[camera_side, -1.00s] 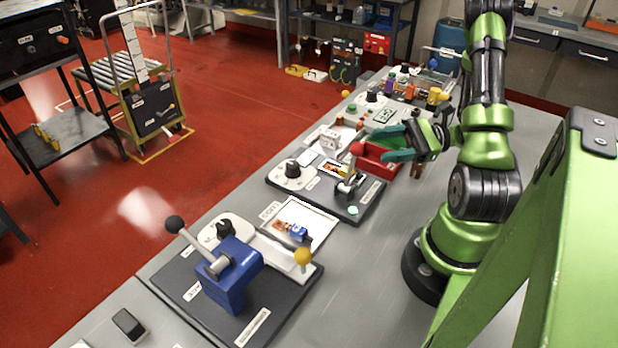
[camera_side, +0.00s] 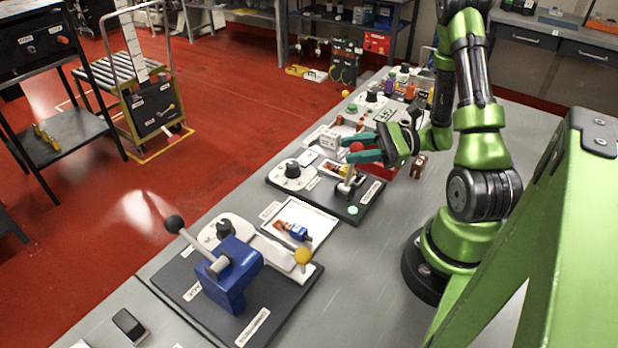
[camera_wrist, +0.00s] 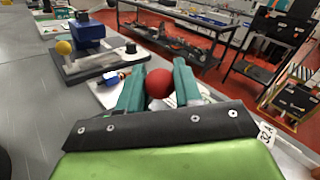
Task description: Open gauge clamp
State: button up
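The gauge clamp seems to be the small fixture on a dark base plate (camera_side: 372,198) in mid-table. Its lever stands up from the plate and ends in a red ball knob (camera_side: 357,147). The base also bears a black dial on a white plate (camera_side: 293,178) and a lit green lamp (camera_side: 352,210). My gripper (camera_side: 356,149) has its two teal fingers on either side of the knob. In the wrist view the knob (camera_wrist: 158,84) fills the gap between the fingers (camera_wrist: 159,75), which look shut on it. The lever's lower part is hidden there.
A larger blue fixture (camera_side: 232,275) with a black-knobbed lever stands nearer the camera. A white tray (camera_side: 320,222) with a small blue part lies between the fixtures. The grey table right of the fixtures is largely clear.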

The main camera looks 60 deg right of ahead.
aim_at(347, 179)
grip_shut()
jog(key=shift+a+r+n+g+h, duration=0.2)
jog(key=shift+a+n+h, duration=0.15)
jog(key=shift+a+n, duration=0.1)
jog(key=shift+a+r+n+g+h, duration=0.2)
jog(key=shift+a+n+h, duration=0.15)
jog(key=shift+a, duration=0.1)
jog(key=shift+a+n+g+h, duration=0.5)
jog(key=shift+a+n+h, duration=0.15)
jog(key=shift+a, duration=0.2)
jog(key=o, duration=0.6)
grip_release()
jog(key=v, duration=1.7)
